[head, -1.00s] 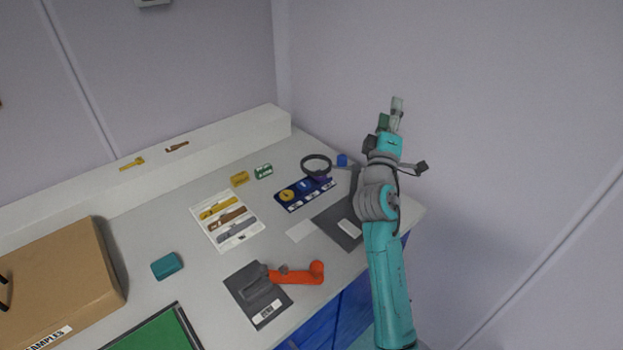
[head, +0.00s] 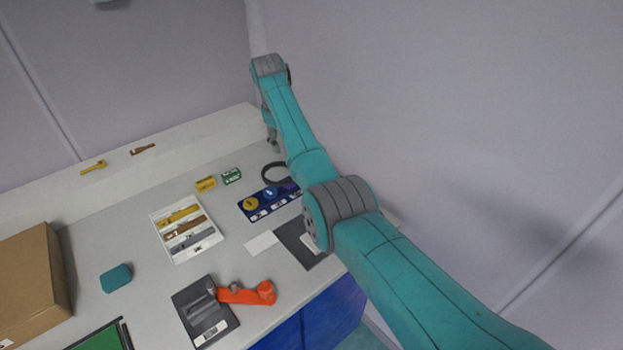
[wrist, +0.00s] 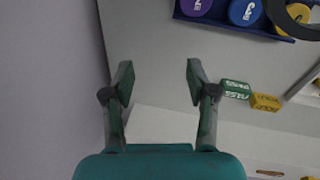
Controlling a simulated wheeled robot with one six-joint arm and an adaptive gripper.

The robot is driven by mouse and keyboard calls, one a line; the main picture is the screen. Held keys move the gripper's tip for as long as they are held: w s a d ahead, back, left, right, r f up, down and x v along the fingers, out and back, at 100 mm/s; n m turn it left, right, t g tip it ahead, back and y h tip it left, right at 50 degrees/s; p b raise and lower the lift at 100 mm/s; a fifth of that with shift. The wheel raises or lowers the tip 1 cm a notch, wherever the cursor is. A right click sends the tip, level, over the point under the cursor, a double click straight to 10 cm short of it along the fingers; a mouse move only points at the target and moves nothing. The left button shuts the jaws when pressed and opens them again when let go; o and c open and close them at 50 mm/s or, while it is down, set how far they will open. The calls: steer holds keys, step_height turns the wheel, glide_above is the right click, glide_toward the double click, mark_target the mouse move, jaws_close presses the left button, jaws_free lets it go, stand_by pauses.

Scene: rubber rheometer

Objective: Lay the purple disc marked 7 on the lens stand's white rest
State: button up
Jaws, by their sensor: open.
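The purple disc (wrist: 198,5) sits in the blue rack at the top edge of the wrist view, its mark partly cut off. In the head view the purple disc is mostly hidden by my arm. My gripper (wrist: 160,80) is open and empty above the bench, with its fingers apart; the disc lies beyond the right fingertip.
The rack (head: 262,209) also holds a blue disc (head: 271,193) and a yellow disc (head: 250,203). A green block (head: 231,176) and a yellow block (head: 206,184) stand nearby. A white tray (head: 180,258), an orange-handled device (head: 246,294) and a raised back ledge (head: 190,136) surround them.

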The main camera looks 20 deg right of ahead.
steer(key=s+f, duration=0.1)
steer(key=f, duration=0.2)
steer(key=s+f+g, duration=0.1)
steer(key=s+f, duration=0.1)
steer(key=f, duration=0.1)
steer(key=s+a+f+g+y, duration=0.1)
steer(key=s+f, duration=0.1)
steer(key=f, duration=0.2)
steer(key=shift+n, duration=0.3)
steer(key=c, duration=0.6)
